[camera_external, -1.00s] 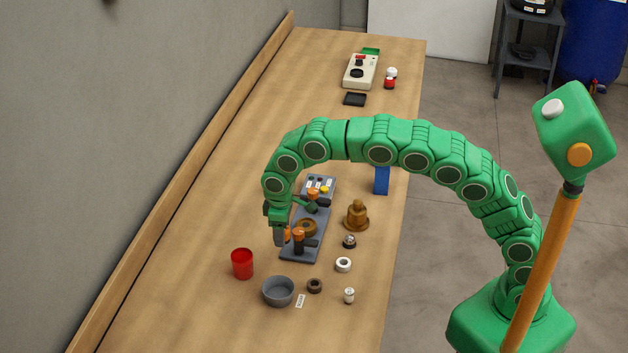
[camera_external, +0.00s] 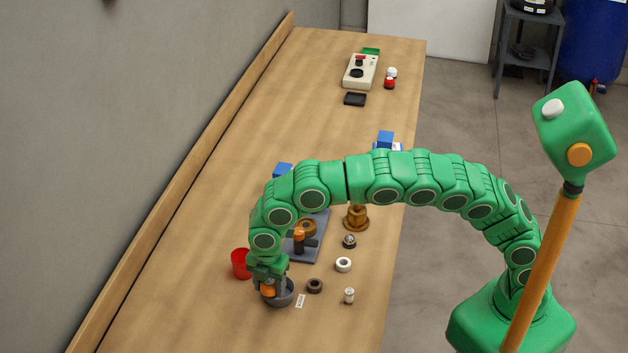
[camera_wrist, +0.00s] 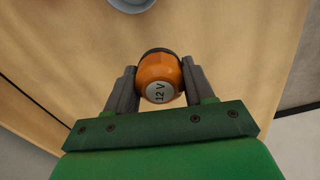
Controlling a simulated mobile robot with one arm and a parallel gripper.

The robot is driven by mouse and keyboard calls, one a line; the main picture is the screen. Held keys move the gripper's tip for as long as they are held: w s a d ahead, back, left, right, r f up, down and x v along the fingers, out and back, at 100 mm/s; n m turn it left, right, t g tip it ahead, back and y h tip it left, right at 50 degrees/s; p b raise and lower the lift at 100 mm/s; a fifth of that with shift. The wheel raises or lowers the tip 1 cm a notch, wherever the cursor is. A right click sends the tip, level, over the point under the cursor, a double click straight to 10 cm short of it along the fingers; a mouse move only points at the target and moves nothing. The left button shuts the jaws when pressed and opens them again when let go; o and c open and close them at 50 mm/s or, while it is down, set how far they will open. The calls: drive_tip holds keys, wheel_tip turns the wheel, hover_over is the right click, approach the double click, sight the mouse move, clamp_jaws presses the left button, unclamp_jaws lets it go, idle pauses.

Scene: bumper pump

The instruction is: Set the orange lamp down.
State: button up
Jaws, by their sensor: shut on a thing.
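The orange lamp (camera_wrist: 159,82), with a white "12 V" label, sits between my two fingers in the wrist view. My gripper (camera_external: 268,288) is shut on it. In the external view the lamp (camera_external: 268,291) shows low, overlapping the left part of the grey bowl (camera_external: 287,298). In the wrist view the lamp is seen against bare wood, with a grey-blue round rim, likely the bowl (camera_wrist: 131,5), at the top edge. Its exact height above the bench or bowl cannot be told.
A red cup (camera_external: 240,263) stands just left of my gripper. A dark fixture (camera_external: 303,250) with orange-topped parts is behind, partly hidden by my arm. A brown ring (camera_external: 314,286), a white ring (camera_external: 343,265) and a small white cylinder (camera_external: 349,295) lie to the right. The front bench is clear.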

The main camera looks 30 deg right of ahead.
drive_tip(key=shift+a+f, duration=0.15)
drive_tip(key=shift+a, duration=0.2)
drive_tip(key=shift+w+a+f, duration=1.65)
drive_tip(key=shift+w+a, duration=0.1)
drive_tip(key=shift+a, duration=1.3)
hover_over(222, 325)
drive_tip(key=shift+s+d+f, duration=0.1)
drive_tip(key=shift+f, duration=1.4)
drive_tip(key=shift+s+d+f, duration=0.1)
drive_tip(key=shift+f, duration=1.35)
drive_tip(key=shift+w+a+f, duration=0.15)
drive_tip(key=shift+a+f, duration=0.05)
drive_tip(key=shift+f, duration=0.1)
drive_tip(key=shift+f, duration=1.5)
drive_tip(key=shift+f, duration=0.1)
drive_tip(key=o, duration=1.1)
drive_tip(key=shift+c, duration=0.2)
